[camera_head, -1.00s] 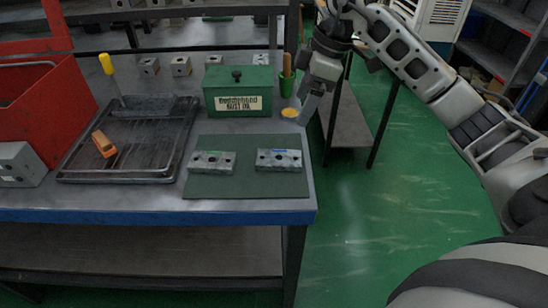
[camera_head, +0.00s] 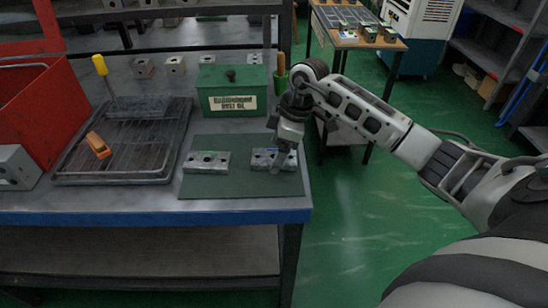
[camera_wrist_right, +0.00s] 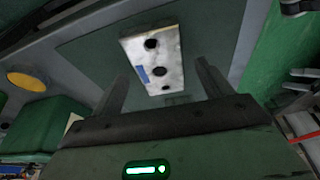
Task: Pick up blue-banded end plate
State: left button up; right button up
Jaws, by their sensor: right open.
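The blue-banded end plate (camera_head: 265,158) is a grey metal block with holes, lying on the right part of the dark green mat (camera_head: 232,186). In the right wrist view the plate (camera_wrist_right: 153,59) shows its blue mark and lies between and beyond the fingers. My right gripper (camera_head: 283,160) is over the plate's right part in the head view and hides some of it. In the right wrist view the right gripper (camera_wrist_right: 160,88) is open and empty. A green-banded plate (camera_head: 206,162) lies to the left on the mat. My left gripper is not in view.
A green box (camera_head: 232,90) stands behind the mat. The bench's front edge is blue (camera_head: 150,217).

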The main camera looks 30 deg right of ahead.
jog(key=shift+w+a+f, duration=0.1)
jog(key=shift+a+f, duration=0.05)
jog(key=shift+f, duration=0.45)
jog(key=c, duration=1.3)
jog(key=shift+o, duration=0.2)
jog(key=shift+r, duration=0.2)
